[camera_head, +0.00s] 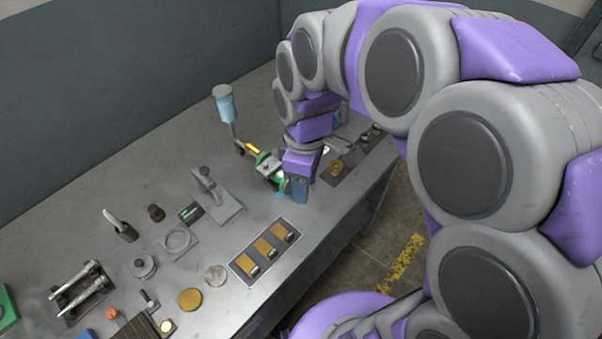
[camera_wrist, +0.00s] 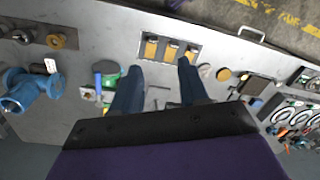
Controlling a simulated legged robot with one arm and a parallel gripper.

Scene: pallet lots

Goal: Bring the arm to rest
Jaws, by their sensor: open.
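My gripper (camera_head: 292,192) is at the end of my purple and grey arm, above the right part of a grey workbench (camera_head: 120,185). In the wrist view my gripper (camera_wrist: 160,66) shows two dark blue fingers spread apart, with only bare bench surface between their tips. It holds nothing. A green item (camera_head: 266,168) sits just left of my gripper in the head view, and my gripper hides part of it. I cannot tell how high the fingers are above the bench.
A dark plate with three tan blocks (camera_head: 264,249) lies near the front edge. Several small tools crowd the bench's left. A wall closes the back; floor with yellow markings (camera_head: 402,262) lies in front.

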